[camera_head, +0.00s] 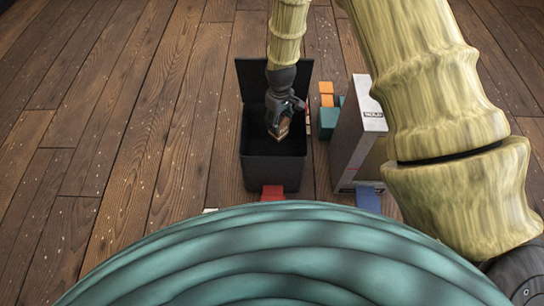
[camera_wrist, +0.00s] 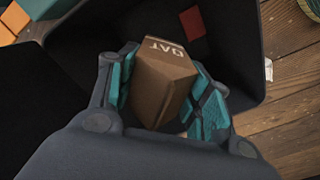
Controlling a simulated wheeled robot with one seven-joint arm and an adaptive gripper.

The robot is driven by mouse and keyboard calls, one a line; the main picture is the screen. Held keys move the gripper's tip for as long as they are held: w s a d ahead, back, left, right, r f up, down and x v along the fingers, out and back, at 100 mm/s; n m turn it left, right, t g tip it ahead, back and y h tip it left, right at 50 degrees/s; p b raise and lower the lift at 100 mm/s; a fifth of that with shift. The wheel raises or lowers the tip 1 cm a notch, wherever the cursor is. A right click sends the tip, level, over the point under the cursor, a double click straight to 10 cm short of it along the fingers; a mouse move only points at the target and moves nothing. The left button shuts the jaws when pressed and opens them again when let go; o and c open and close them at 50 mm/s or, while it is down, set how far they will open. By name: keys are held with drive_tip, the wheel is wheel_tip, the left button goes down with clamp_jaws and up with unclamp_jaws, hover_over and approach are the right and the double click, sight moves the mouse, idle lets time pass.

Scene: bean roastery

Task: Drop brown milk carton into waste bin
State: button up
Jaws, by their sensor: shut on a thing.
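My gripper (camera_wrist: 168,95) is shut on the brown milk carton (camera_wrist: 160,72), with a teal-padded finger on each side of it in the wrist view. The carton's top reads "OAT". In the head view the carton (camera_head: 279,131) hangs tilted from my gripper (camera_head: 283,115) over the mouth of the dark waste bin (camera_head: 273,174). The bin's lid stands open at the back. The wrist view shows the bin's dark inner walls (camera_wrist: 232,45) around the carton. I cannot tell exactly how deep the carton sits relative to the rim.
A grey upright box-shaped panel (camera_head: 352,140) stands right of the bin. Teal (camera_head: 328,122) and orange (camera_head: 326,95) blocks lie between them. A red piece (camera_head: 272,192) is at the bin's front. The wooden floor (camera_head: 130,130) to the left is clear.

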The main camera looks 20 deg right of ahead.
drive_tip(key=o, duration=1)
drive_tip(key=shift+c, duration=0.2)
wheel_tip(320, 180, up, 12)
idle(0.6)
